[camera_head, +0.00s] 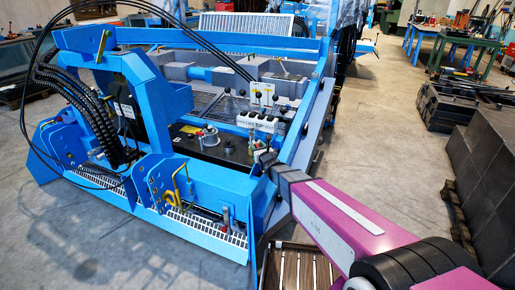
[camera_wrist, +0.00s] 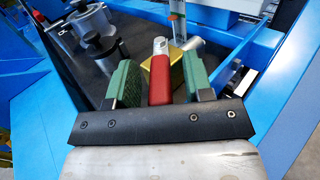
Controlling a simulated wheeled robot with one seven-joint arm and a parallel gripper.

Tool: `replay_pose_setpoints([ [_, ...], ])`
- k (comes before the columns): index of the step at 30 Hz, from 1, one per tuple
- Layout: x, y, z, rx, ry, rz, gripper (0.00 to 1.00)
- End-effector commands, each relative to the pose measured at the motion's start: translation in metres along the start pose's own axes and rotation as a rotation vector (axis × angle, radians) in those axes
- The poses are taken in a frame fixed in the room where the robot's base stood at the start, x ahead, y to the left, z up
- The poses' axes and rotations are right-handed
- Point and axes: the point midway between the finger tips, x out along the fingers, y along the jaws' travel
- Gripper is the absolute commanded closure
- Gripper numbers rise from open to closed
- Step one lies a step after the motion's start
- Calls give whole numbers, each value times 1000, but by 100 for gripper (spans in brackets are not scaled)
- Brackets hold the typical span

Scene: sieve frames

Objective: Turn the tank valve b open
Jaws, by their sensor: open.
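A valve with a red lever (camera_wrist: 159,88) and a brass body (camera_wrist: 175,62) shows in the wrist view. The lever's bare end is silver. No label shows whether this is tank valve b. My gripper (camera_wrist: 160,68) is open, with its green finger pads on either side of the red lever. Gaps show between the lever and both pads, so it is not clamped. In the head view my gripper (camera_head: 265,158) is small, low over the right end of the machine's black tank top (camera_head: 215,150), and the valve there cannot be made out.
A metal filler cap (camera_wrist: 100,45) stands left of my gripper in the wrist view. Blue frame beams (camera_wrist: 272,68) rise close on the right. In the head view, a bank of levers (camera_head: 258,122) stands just behind my gripper, and black hoses (camera_head: 85,105) loop at left.

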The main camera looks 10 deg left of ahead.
Motion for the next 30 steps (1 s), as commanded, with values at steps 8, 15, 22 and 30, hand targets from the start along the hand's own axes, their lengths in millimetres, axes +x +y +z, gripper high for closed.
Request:
replay_pose_setpoints([
  [8, -42, 0, 1, 0, 2, -1, 53],
  [15, -87, 0, 1, 0, 2, -1, 53],
  [22, -103, 0, 0, -1, 0, 0, 53],
  [30, -102, 0, 0, -4, -1, 1, 73],
])
